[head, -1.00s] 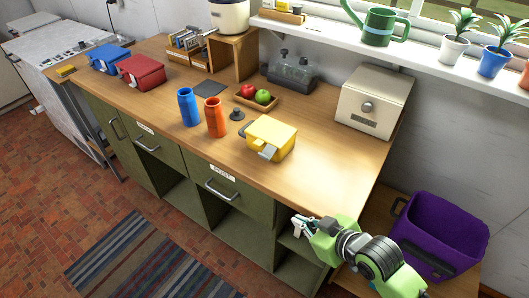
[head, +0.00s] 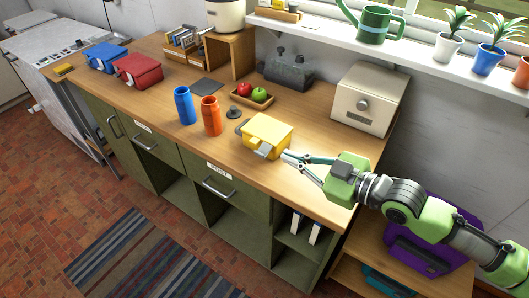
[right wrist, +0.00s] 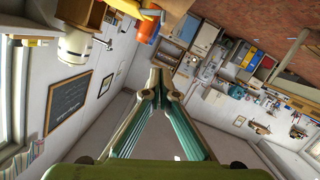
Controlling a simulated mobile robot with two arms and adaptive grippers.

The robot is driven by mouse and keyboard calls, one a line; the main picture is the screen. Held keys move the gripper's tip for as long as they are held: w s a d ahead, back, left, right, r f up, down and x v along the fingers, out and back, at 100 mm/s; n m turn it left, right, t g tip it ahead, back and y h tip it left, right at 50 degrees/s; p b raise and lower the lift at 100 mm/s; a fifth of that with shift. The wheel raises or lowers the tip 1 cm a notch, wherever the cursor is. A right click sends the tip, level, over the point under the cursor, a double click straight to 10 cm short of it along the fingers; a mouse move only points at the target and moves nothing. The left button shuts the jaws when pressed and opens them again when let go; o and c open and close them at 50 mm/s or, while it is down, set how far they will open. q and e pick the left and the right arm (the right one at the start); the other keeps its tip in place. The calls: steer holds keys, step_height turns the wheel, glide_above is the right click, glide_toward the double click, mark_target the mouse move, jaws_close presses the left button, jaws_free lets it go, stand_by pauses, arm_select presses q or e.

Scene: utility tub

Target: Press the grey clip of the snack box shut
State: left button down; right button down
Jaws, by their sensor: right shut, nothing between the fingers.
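The yellow snack box (head: 269,132) sits on the worktop near its front edge, lid down. A grey clip (head: 263,150) shows on its front face, and another grey part is at its left end. I cannot tell whether the clip lies flat or stands out. My right gripper (head: 286,156) has come in from the right, its fingertips just right of the clip; touching or apart is unclear. In the right wrist view its fingers (right wrist: 160,78) meet at the tips with nothing between them. My left gripper is out of view.
An orange bottle (head: 211,115) and a blue bottle (head: 185,105) stand left of the box. A wooden tray (head: 262,104) with a red and a green apple is behind. A cream bread box (head: 368,97) stands right. A purple tub (head: 462,212) is below my right arm.

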mark_target(263, 149)
steer(key=shift+w+a+f+p, duration=0.45)
steer(key=shift+w+a+f, duration=0.6)
steer(key=shift+w, duration=0.2)
steer(key=shift+w+a+f+p, duration=0.45)
steer(key=shift+w+a+f, duration=0.55)
steer(key=shift+w, duration=0.3)
steer(key=shift+w+a+f+p, duration=0.45)
steer(key=shift+w+a+f, duration=0.55)
steer(key=shift+w, duration=0.25)
steer(key=shift+a, duration=0.1)
